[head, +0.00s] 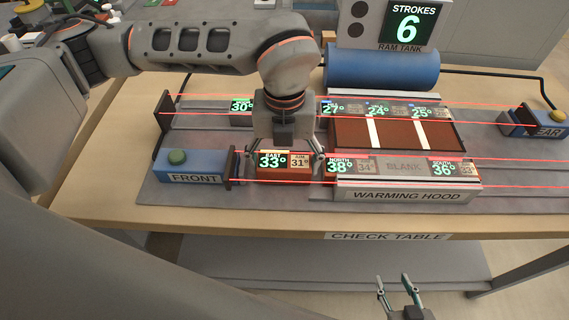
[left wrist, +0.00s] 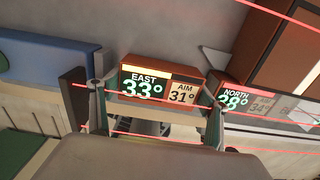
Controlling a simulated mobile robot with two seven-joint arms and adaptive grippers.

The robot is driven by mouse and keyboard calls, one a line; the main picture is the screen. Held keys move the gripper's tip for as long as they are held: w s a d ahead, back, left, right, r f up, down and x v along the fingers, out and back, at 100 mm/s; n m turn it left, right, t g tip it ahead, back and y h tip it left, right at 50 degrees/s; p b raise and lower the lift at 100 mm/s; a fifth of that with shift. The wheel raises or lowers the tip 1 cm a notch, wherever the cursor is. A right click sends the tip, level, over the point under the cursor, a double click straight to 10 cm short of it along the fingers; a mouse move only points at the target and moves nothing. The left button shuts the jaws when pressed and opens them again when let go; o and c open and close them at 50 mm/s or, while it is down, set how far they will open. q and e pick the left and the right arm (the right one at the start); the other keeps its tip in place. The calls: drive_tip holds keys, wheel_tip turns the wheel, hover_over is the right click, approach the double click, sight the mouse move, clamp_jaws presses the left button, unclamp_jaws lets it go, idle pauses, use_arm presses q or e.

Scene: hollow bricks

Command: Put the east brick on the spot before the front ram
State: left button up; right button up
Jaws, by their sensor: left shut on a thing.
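The east brick (head: 284,174) is red-brown, with a display reading EAST 33° and AIM 31°. It stands in the front lane, right of the front ram's (head: 190,168) dark push plate (head: 233,168), with a small gap between them. My left gripper (head: 286,154) comes down over the brick with a finger at each end, shut on it. The left wrist view shows the brick (left wrist: 160,86) between the fingers. Whether its underside touches the bed is hard to tell. My right gripper (head: 396,284) is open and empty, low in front of the table.
The north brick (head: 337,172), reading 38°, is close to the right, at the warming hood's (head: 405,194) left end. A south brick (head: 443,170) shows at its right end. Red beam lines run along both lanes. The rear ram (head: 535,124) and blue ram tank (head: 383,66) stand behind.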

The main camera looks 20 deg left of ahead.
sight(285, 161)
use_arm(q)
drive_tip(key=shift+f, duration=0.3)
drive_tip(key=shift+f, duration=0.2)
drive_tip(key=o, duration=1.3)
wheel_tip(285, 161, up, 12)
drive_tip(key=shift+r, duration=0.2)
